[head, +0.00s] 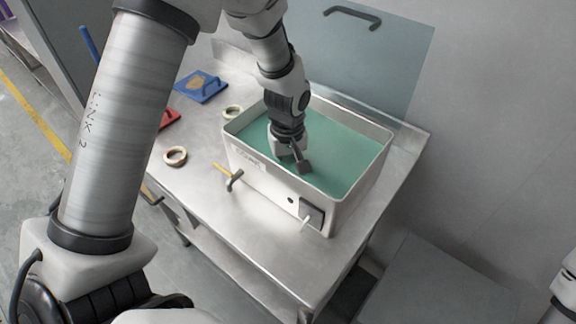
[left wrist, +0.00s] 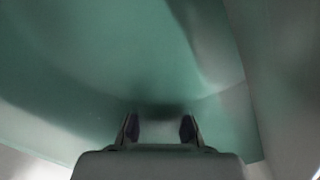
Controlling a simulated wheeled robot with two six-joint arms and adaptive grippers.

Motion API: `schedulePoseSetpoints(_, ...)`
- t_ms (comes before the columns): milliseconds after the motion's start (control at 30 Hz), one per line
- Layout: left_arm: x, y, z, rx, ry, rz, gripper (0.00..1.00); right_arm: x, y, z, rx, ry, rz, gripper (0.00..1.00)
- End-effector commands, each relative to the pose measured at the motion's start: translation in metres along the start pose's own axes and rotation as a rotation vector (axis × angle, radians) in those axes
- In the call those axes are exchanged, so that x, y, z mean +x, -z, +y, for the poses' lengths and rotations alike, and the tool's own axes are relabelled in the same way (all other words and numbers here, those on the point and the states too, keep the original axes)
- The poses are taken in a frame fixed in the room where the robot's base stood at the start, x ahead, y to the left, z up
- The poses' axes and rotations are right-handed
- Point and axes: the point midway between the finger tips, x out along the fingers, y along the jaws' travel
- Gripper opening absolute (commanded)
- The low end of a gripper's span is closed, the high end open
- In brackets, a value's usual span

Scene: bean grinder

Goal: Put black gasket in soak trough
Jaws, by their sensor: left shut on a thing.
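The soak trough (head: 262,177) is a pale rectangular tub on the steel bench, filled with green liquid. My left gripper (head: 302,165) points down inside its rim, over the near part of the liquid. In the left wrist view, the two fingertips (left wrist: 159,130) stand apart with a dark, blurred band between and just beyond them. This band looks like the black gasket (left wrist: 160,111), held by the gripper, though its full shape is hidden. Green liquid and the trough's walls fill the rest of that view. My right gripper is out of view.
Two tan rings (head: 175,156) (head: 232,112), a blue-handled float (head: 202,86), a red tool (head: 168,118) and a yellow-handled hammer (head: 228,177) lie on the bench (head: 203,148) left of the trough. A blue-grey panel with a handle (head: 362,60) stands behind.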

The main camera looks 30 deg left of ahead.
Motion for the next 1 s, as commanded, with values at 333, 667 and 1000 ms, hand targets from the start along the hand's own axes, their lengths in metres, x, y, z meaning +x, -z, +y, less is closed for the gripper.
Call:
schedulePoseSetpoints(333, 0.007, 0.0, 0.0, 0.0, 0.0, 0.0, 0.0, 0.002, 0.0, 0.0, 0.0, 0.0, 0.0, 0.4)
schedulePoseSetpoints(667, 0.016, -0.002, -0.002, 0.002, 0.005, -0.004, 0.26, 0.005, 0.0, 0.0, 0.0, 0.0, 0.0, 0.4)
schedulePoseSetpoints(1000, 0.017, -0.002, -0.002, 0.005, 0.006, -0.002, 0.34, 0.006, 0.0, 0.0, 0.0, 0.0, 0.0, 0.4)
